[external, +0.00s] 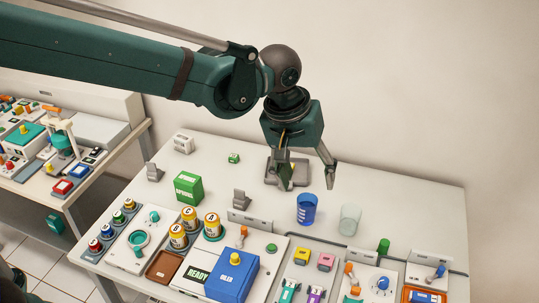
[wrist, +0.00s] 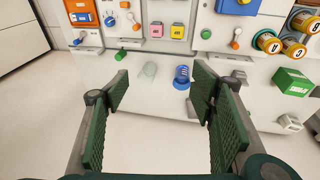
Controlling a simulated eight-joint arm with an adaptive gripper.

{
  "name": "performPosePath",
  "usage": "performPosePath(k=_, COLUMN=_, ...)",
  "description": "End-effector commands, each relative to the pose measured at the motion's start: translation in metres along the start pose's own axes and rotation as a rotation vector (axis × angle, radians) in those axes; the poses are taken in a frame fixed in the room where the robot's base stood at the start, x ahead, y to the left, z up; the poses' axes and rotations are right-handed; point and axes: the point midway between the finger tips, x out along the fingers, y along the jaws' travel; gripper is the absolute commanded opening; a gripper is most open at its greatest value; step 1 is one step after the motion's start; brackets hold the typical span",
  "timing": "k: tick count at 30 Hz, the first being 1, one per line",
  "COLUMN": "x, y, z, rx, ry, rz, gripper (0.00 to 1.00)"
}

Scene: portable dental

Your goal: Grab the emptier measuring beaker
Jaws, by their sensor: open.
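Two beakers stand upright side by side on the white table. One is blue (external: 307,209), and it also shows in the wrist view (wrist: 182,78). The other is pale and see-through (external: 350,219), to the right of the blue one in the external view and to its left in the wrist view (wrist: 150,70). The pale one shows no coloured contents; the blue one looks blue over most of its height. My gripper (external: 306,184) is open and empty, pointing down above and behind the beakers. In the wrist view both beakers lie beyond its fingers (wrist: 162,88), touching neither.
A crowded panel with a blue box (external: 231,279), yellow jars (external: 179,237) and coloured blocks (external: 326,261) lies in front of the beakers. A green cylinder (external: 383,246) stands near the pale beaker. A green box (external: 188,187) is at left. The table's back right is clear.

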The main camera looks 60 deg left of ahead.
Motion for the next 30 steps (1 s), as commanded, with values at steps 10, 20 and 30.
performPosePath(k=10, x=0.049, y=0.023, z=-0.039, rx=-0.136, ry=-0.039, rz=-0.044, gripper=0.56)
performPosePath(k=20, x=0.103, y=0.040, z=-0.071, rx=-0.265, ry=-0.072, rz=-0.090, gripper=0.56)
performPosePath(k=30, x=0.165, y=0.052, z=-0.099, rx=-0.398, ry=-0.102, rz=-0.142, gripper=0.56)
